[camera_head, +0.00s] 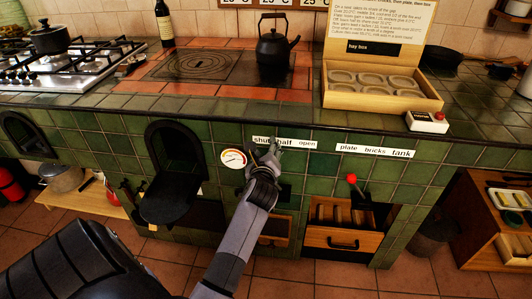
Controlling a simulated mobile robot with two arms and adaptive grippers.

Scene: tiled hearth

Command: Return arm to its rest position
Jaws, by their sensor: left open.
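My left arm (238,235) reaches up from the bottom of the head view toward the green tiled front of the hearth. My left gripper (272,158) is at its end, open, just below and partly over the label strip (300,143) reading "shut half open". The round dial (233,158) is just left of the gripper. Whatever lies directly behind the gripper is hidden, and I cannot tell whether the fingers touch the tiles. My right gripper is not in view.
A black door (170,203) hangs open left of my arm. A red-knobbed lever (351,178) and a wooden drawer (345,240) are to the right. A kettle (274,48), a hob (70,65) and the hay box (372,97) stand on top. Floor shows below.

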